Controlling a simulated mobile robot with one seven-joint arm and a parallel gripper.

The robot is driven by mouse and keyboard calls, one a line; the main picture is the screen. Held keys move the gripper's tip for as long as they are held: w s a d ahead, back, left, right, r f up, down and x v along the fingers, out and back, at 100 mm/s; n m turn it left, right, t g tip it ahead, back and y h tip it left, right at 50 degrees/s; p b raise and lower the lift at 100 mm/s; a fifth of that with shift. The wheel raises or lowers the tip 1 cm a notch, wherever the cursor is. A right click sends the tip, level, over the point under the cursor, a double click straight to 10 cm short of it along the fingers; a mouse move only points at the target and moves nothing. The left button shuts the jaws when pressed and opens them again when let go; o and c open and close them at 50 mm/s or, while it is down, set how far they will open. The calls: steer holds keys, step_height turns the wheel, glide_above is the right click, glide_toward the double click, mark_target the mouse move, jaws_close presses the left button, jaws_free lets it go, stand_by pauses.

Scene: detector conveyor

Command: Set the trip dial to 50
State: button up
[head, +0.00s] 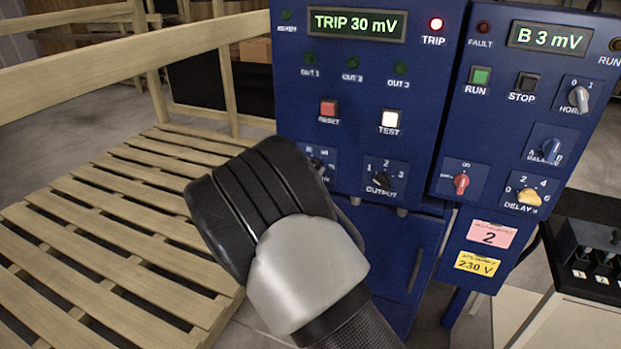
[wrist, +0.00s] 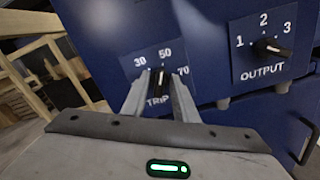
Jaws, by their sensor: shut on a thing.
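The trip dial (wrist: 158,80) is a small dark knob on the blue panel, with marks 30, 50 and 70 around it and TRIP below. In the wrist view my gripper (wrist: 157,92) has its two fingers on either side of the knob, shut on it. The knob looks roughly upright towards 50, but its pointer is too small to read surely. The trip display (head: 356,23) reads TRIP 30 mV. In the head view my gripper's body covers most of the dial and hides the fingertips; part of the dial's plate (head: 320,155) shows.
The OUTPUT dial (head: 382,182) sits just right of the trip dial. Above are the red RESET button (head: 328,109) and white TEST button (head: 390,121). A second blue panel (head: 480,130) stands right; a wooden pallet (head: 110,235) lies left.

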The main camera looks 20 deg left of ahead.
steer(key=shift+m+b, duration=0.3)
steer(key=shift+m, duration=0.1)
steer(key=o, duration=0.7)
steer(key=shift+c, duration=0.2)
steer(key=s+a+p, duration=0.1)
steer(key=s, duration=1.6)
steer(key=shift+s+a, duration=0.15)
steer(key=shift+s, duration=0.1)
